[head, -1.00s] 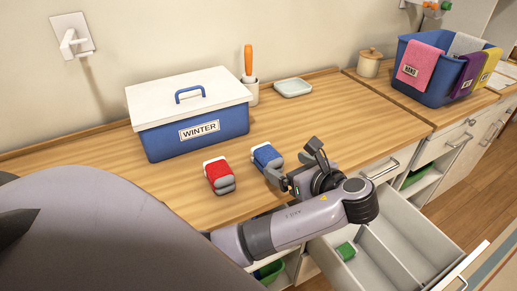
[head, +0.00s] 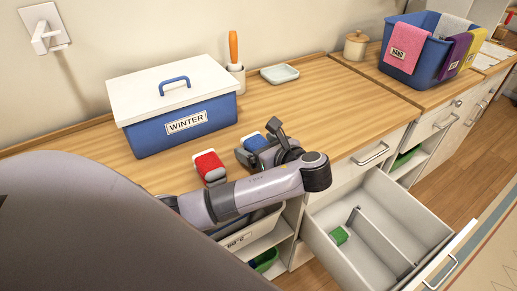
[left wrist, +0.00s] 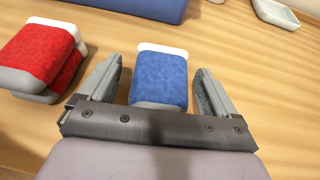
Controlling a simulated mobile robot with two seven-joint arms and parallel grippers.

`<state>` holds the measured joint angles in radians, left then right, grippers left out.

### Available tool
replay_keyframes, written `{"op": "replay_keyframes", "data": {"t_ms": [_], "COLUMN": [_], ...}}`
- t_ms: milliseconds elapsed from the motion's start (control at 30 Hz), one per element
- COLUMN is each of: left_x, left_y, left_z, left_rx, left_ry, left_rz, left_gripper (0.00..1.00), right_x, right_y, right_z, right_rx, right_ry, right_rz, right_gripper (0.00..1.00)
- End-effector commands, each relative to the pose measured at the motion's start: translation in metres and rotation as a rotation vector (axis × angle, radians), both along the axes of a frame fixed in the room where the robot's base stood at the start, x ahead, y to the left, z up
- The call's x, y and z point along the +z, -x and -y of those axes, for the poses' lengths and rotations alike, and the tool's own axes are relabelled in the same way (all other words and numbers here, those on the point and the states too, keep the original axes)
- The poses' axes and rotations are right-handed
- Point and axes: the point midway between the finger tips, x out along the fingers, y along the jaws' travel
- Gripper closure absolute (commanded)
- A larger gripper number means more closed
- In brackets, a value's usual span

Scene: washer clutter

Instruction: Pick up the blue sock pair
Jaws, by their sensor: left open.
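The blue sock pair (head: 254,141), with a white band at its far end, lies on the wooden counter. It also shows in the left wrist view (left wrist: 160,78). My left gripper (head: 261,143) is open, with one finger on each side of the blue pair. In the left wrist view a gap shows between the pair and each finger (left wrist: 156,80). My right gripper is not in view.
A blue WINTER box (head: 180,122) with a white lid stands behind the socks. A cup with an orange-handled tool (head: 235,75) and a pale dish (head: 279,73) are farther back. An open drawer (head: 390,232) juts out below at right. A blue basket (head: 425,65) stands far right.

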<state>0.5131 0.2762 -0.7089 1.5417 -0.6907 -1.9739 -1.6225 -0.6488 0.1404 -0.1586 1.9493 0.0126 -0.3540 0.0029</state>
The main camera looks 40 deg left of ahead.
Motion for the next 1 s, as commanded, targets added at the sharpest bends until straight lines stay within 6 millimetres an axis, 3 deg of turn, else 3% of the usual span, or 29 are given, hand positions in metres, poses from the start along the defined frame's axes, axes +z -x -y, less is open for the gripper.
{"op": "replay_keyframes", "data": {"t_ms": [333,500,533,833,1000], "left_x": [-0.004,-0.004,-0.004,-0.002,0.01], "left_y": [-0.003,-0.003,-0.003,-0.003,-0.003], "left_z": [-0.008,-0.008,-0.008,-0.008,-0.008], "left_rx": [0.0,-0.001,-0.001,-0.001,-0.002], "left_ry": [0.002,0.001,0.001,0.001,0.001], "left_rz": [-0.001,0.0,0.0,0.001,0.004], "left_gripper": [0.08,0.64,0.69,0.7,0.7], "right_x": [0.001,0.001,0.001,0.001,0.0], "right_y": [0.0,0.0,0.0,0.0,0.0], "right_z": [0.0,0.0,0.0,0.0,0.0], "right_rx": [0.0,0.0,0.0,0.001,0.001], "right_ry": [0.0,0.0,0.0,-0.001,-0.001], "right_rz": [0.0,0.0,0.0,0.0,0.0], "right_gripper": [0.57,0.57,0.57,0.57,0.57]}}
